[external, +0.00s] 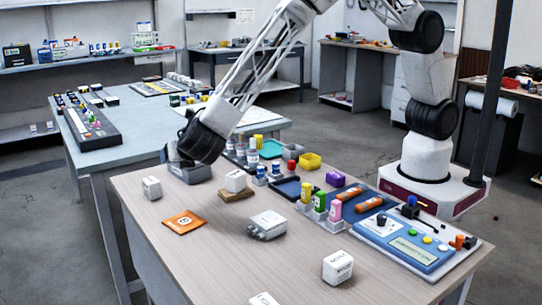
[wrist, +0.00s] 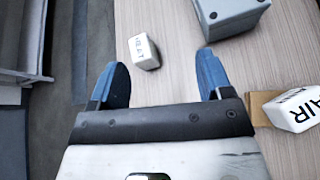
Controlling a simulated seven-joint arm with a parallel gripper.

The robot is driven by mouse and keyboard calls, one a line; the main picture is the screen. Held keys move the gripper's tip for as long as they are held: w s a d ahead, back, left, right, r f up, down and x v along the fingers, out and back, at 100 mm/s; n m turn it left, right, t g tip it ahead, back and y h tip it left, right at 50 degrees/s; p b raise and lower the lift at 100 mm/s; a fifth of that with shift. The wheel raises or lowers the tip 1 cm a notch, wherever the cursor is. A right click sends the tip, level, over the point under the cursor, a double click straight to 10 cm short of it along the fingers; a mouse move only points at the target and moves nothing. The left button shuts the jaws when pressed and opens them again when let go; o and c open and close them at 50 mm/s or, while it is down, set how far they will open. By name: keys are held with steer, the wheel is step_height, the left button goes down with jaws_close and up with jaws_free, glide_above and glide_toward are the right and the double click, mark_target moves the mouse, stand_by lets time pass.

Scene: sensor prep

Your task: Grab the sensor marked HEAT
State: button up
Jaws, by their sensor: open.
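The sensor marked HEAT (wrist: 144,51) is a small white block with dark lettering, lying on the wooden table. In the wrist view it shows ahead of my fingertips and between their lines, closer to the left finger. My gripper (wrist: 162,61) is open with nothing between its blue fingers. In the external view a white block (external: 152,187) near the table's left edge matches its place, but its label is unreadable there. My dark wrist end (external: 203,143) is above the table's far left part, and I cannot make out the fingers there.
A white block marked AIR (wrist: 296,109) rests on a brown wooden piece (wrist: 262,108) right of my gripper. A grey box (wrist: 228,16) lies ahead. An orange tile (external: 184,222), a grey-white device (external: 267,225) and another white block (external: 337,267) are nearer the external camera.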

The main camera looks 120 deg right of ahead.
mark_target(156, 183)
steer(key=w+f+n, duration=0.1)
steer(key=f, duration=0.1)
steer(key=w+d+f+n, duration=0.1)
steer(key=w+f, duration=0.1)
steer(key=f, duration=0.1)
steer(key=w+d+f+t+h, duration=0.1)
steer(key=w+f, duration=0.1)
steer(key=f, duration=0.1)
steer(key=shift+n, duration=0.4)
steer(key=shift+d+f, duration=0.1)
steer(key=shift+x, duration=1.2)
steer(key=shift+d, duration=0.1)
steer(key=shift+x, duration=2.5)
steer(key=shift+w, duration=0.2)
steer(key=shift+c, duration=0.4)
steer(key=c, duration=0.9)
